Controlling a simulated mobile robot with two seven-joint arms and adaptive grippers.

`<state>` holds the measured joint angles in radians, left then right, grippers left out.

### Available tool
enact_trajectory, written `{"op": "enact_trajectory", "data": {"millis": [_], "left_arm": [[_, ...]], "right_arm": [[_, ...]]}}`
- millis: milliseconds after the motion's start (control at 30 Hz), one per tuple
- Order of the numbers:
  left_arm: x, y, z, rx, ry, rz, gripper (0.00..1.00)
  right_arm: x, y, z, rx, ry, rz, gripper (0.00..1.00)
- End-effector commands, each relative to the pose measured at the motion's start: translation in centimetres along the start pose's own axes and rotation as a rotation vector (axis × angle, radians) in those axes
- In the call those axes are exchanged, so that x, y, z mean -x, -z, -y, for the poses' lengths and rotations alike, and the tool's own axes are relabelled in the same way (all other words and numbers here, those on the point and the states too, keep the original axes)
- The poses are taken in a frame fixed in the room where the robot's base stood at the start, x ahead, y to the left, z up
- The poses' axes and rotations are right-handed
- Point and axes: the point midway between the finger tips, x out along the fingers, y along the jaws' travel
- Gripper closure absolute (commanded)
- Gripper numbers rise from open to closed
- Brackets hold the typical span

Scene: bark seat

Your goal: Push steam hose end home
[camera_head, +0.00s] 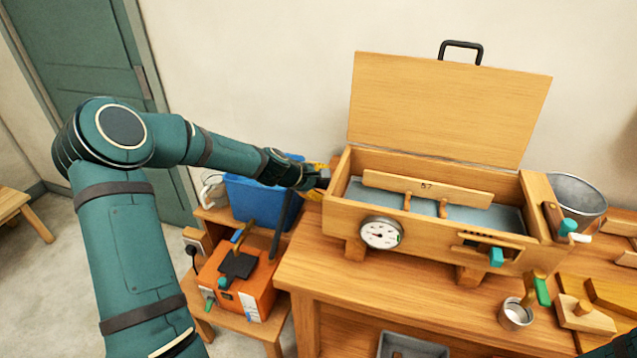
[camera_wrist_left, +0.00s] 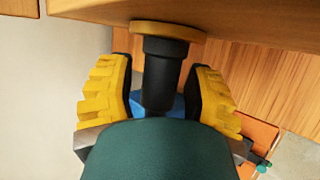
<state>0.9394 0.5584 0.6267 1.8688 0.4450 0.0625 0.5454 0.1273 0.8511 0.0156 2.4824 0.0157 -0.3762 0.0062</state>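The steam box (camera_head: 345,215) is a long wooden chest with its lid raised. In the left wrist view a black hose end (camera_wrist_left: 162,75) with a wider collar meets a round wooden ring (camera_wrist_left: 168,31) on the box's side. I cannot tell how deep it sits. My left gripper (camera_head: 322,178) is at the box's left end. In the wrist view its yellow, black-padded fingers (camera_wrist_left: 160,92) stand on either side of the hose end, with gaps showing; it is open. A dark teal part of mine hides the lower hose. My right gripper is not in view.
An orange unit (camera_head: 258,292) stands on a low stool at the left, with a blue bin (camera_head: 250,195) behind it. The box's front has a dial (camera_head: 380,233). A metal bucket (camera_head: 578,198), a small tin (camera_head: 515,314) and wooden pieces (camera_head: 585,316) crowd the bench's right side.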

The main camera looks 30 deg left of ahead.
Motion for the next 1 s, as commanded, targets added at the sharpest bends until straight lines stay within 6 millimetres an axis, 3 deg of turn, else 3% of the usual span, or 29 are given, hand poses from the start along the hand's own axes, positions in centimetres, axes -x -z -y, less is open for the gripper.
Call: {"op": "enact_trajectory", "data": {"millis": [333,467,1000], "left_arm": [[0.1,0.1,0.0,0.001,0.0,0.0,0.39],[1.0,0.2,0.0,0.002,0.0,-0.002,0.39],[9.9,0.2,0.0,0.002,-0.001,-0.006,0.39]], "right_arm": [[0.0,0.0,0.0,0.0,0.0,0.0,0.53],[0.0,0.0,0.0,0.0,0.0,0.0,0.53],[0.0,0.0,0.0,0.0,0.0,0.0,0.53]]}}
